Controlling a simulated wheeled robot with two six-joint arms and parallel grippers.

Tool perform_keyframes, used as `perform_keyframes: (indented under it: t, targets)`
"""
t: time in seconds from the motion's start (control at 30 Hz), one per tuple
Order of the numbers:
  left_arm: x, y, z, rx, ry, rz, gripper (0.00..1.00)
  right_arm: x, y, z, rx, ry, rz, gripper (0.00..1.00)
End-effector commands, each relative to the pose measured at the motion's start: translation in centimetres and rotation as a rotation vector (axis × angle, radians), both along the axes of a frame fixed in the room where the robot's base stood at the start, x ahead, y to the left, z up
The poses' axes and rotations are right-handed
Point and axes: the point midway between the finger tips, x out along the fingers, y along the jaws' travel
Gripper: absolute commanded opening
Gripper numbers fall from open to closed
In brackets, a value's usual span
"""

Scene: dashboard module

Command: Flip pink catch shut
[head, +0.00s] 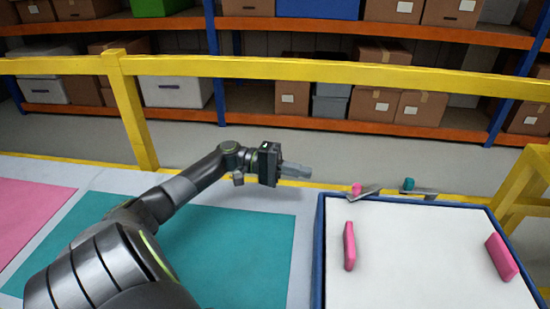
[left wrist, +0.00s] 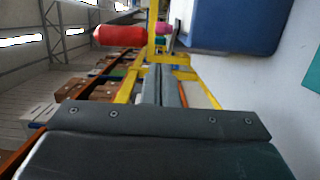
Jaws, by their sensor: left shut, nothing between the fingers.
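The pink catch (head: 357,188) is a small pink knob by a grey metal lever (head: 368,191) at the back left edge of the white-topped, blue-sided module (head: 420,250). The lever is tilted, its right end higher. My left gripper (head: 309,172) is shut and empty, left of the pink catch and apart from it, pointing right. A pink piece (left wrist: 163,28) and a red rounded piece (left wrist: 120,35) show there; I cannot tell what the red one is. My right gripper is out of view.
A teal catch (head: 407,184) with its own lever stands right of the pink one. Two pink upright pieces (head: 349,246) (head: 502,256) stand on the module. A yellow rail (head: 290,71) runs behind. A teal mat (head: 230,250) lies left, under my arm.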

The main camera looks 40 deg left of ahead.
Motion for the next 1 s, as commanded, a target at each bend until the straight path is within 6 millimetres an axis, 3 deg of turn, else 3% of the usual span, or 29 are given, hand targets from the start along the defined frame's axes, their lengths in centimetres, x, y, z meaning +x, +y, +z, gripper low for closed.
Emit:
perform_keyframes:
  t: [0.1, 0.3, 0.77, 1.0]
  targets:
    - [-1.2, 2.6, -0.2, 0.004, 0.004, 0.003, 0.0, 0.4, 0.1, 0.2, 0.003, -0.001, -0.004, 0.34]
    - [-2.6, 5.4, -0.1, 0.001, 0.002, 0.001, 0.0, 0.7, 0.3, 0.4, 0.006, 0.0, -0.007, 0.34]
    - [-3.1, 6.3, 0.0, -0.001, 0.0, 0.0, 0.0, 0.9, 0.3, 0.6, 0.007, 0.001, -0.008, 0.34]
    - [-3.1, 6.3, 1.5, -0.001, 0.0, 0.0, 0.0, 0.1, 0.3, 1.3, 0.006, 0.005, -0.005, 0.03]
